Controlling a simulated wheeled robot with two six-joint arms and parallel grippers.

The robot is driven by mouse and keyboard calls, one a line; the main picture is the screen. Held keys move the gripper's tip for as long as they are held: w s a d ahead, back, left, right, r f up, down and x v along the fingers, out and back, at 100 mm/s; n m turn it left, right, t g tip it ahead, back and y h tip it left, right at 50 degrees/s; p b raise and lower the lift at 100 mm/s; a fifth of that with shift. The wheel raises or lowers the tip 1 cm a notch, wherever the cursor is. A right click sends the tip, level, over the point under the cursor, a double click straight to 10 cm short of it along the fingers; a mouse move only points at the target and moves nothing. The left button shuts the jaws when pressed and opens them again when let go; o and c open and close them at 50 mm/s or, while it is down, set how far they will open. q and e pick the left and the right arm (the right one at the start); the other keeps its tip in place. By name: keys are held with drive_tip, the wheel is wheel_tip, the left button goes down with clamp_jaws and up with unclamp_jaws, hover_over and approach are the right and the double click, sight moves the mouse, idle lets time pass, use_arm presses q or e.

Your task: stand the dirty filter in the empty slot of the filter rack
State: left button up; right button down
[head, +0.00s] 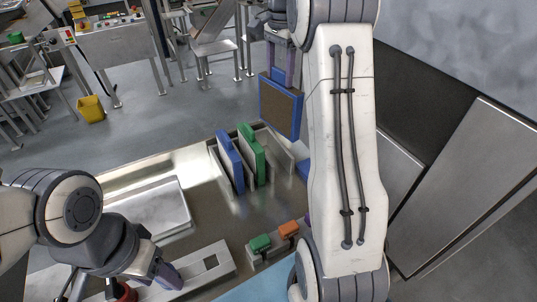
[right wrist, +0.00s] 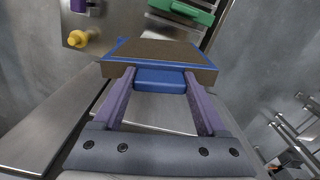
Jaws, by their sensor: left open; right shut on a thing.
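The dirty filter (head: 282,106) has a brown face and a blue frame. My right gripper (head: 284,72) is shut on its blue tab and holds it in the air beyond the rack in the head view. In the right wrist view the filter (right wrist: 160,52) sits between the purple fingers (right wrist: 160,85). The filter rack (head: 281,152) stands on the metal worktop with a blue filter (head: 229,160) and a green filter (head: 252,154) upright in it. The slot right of the green filter looks empty. My left gripper (head: 168,274) is open at the lower left, partly hidden by its wrist.
A small block with a green piece (head: 260,243) and an orange piece (head: 289,229) lies in front of the rack. A shallow metal tray (head: 150,222) is at left. In the right wrist view a yellow knob (right wrist: 78,39) shows. My right arm covers the worktop's right side.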

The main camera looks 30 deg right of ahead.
drive_tip(key=m, duration=0.2)
approach(271, 121)
drive_tip(key=shift+w+d+f, duration=0.3)
drive_tip(key=shift+w+d, duration=0.05)
drive_tip(key=shift+w, duration=0.25)
wheel_tip(271, 121, down, 6)
drive_tip(key=shift+r+p, duration=0.2)
drive_tip(key=shift+p, duration=0.6)
wheel_tip(271, 121, down, 4)
drive_tip(key=shift+r+p, duration=0.1)
drive_tip(key=shift+p, duration=0.5)
drive_tip(key=shift+f, duration=0.55)
